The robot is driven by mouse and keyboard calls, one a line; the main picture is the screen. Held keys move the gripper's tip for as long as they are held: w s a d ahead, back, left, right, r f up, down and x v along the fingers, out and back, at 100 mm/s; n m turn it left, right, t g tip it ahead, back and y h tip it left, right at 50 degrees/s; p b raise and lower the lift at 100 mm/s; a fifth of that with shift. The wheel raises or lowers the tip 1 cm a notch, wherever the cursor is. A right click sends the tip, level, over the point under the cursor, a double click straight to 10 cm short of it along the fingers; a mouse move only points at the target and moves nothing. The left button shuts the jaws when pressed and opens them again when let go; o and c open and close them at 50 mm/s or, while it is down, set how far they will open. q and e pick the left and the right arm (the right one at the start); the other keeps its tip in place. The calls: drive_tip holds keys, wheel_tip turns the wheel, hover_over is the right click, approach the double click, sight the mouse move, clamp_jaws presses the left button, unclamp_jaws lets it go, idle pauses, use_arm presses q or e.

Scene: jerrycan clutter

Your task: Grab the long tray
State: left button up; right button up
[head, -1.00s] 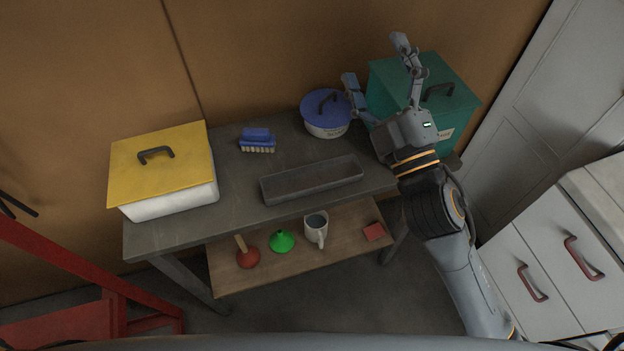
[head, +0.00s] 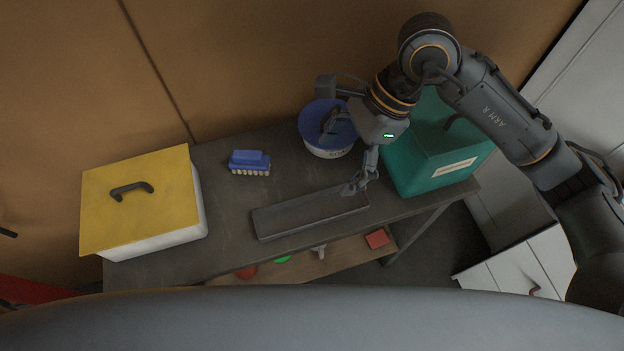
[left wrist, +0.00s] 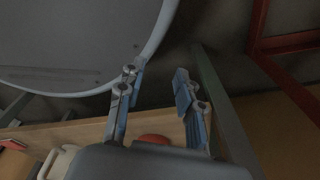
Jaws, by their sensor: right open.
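The long tray (head: 305,214) is a dark grey, shallow, narrow tray lying on the workbench near its front edge. My right gripper (head: 354,187) points down at the tray's right end, with its fingertips close above or at the rim. It is open, and whether it touches the tray cannot be told. My left gripper (left wrist: 157,82) shows only in the left wrist view. Its two fingers stand apart with nothing between them, low near the bench's lower shelf and away from the tray.
A yellow-lidded box (head: 140,205) stands left on the bench (head: 215,205). A blue brush (head: 249,162), a blue-lidded tub (head: 322,118) and a green box (head: 440,160) stand behind and right. The lower shelf (head: 330,262) holds small items, including a red block (head: 377,239).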

drive_tip(key=f, duration=0.1)
drive_tip(key=p, duration=0.1)
approach(308, 214)
drive_tip(key=shift+a, duration=0.25)
drive_tip(key=shift+w+a+f, duration=0.1)
drive_tip(key=shift+a+f, duration=0.05)
drive_tip(key=shift+f, duration=0.2)
drive_tip(key=shift+s+a+f+p, duration=0.15)
drive_tip(key=shift+s+f+p, duration=0.15)
drive_tip(key=shift+f, duration=0.2)
drive_tip(key=shift+s+a+f+p, duration=0.2)
drive_tip(key=shift+f+p, duration=0.1)
drive_tip(key=shift+f, duration=0.2)
drive_tip(key=shift+x, duration=1.2)
drive_tip(key=shift+f+p, duration=0.3)
drive_tip(key=shift+f, duration=0.05)
drive_tip(key=shift+a+f, duration=0.1)
drive_tip(key=c, duration=1.4)
use_arm(q)
drive_tip(key=s+r, duration=0.2)
drive_tip(key=shift+r, duration=0.3)
use_arm(e)
drive_tip(key=shift+o, duration=0.2)
